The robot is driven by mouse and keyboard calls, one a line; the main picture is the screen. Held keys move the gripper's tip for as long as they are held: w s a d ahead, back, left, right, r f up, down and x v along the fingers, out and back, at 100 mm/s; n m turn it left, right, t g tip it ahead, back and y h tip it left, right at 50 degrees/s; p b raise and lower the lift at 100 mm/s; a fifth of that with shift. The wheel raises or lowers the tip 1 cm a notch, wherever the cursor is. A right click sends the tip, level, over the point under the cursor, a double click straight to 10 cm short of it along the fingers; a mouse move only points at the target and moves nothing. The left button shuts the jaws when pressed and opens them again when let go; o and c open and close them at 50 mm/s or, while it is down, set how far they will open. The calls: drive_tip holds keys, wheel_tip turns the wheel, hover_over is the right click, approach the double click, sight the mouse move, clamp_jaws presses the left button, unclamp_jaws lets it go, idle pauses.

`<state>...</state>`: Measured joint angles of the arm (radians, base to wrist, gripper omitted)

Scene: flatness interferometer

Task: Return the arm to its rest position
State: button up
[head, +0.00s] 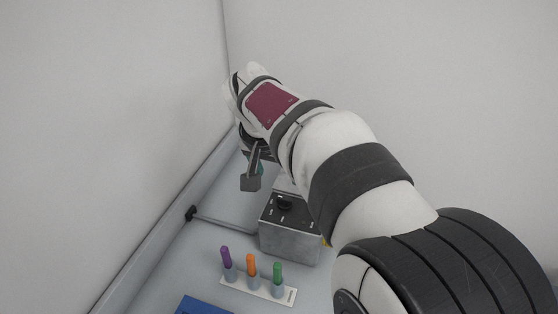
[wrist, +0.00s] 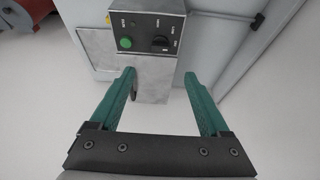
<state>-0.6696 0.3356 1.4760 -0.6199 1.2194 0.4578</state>
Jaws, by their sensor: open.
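My gripper (head: 256,174) is at the end of my raised arm in the head view, partly hidden by my own wrist. In the wrist view the two teal fingers of my gripper (wrist: 159,76) are apart, with nothing held between them. Beyond the fingertips is a grey control panel (wrist: 145,30) with a green button (wrist: 125,43) and a black rotary knob (wrist: 160,44). The fingers appear apart from the panel, though their exact distance cannot be told.
A metal box (head: 288,240) with a dark top and black knob stands below my arm. In front are a white rack (head: 240,285) with purple, orange and green sticks, and a blue object (head: 203,306). Walls rise left and behind.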

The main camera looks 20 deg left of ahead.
drive_tip(key=s+d+m+g, duration=0.2)
drive_tip(key=s+d, duration=0.8)
drive_tip(key=d, duration=0.5)
drive_tip(key=s+d+f+m+g+y, duration=0.1)
drive_tip(key=s+d+f, duration=0.2)
drive_tip(key=s, duration=0.5)
drive_tip(key=s+d+f+m+g, duration=0.1)
drive_tip(key=s+d+f+m, duration=0.1)
drive_tip(key=s, duration=0.7)
drive_tip(key=shift+s+d+f+g+y, duration=0.3)
drive_tip(key=shift+d+f+y, duration=0.1)
drive_tip(key=shift+d+f, duration=0.5)
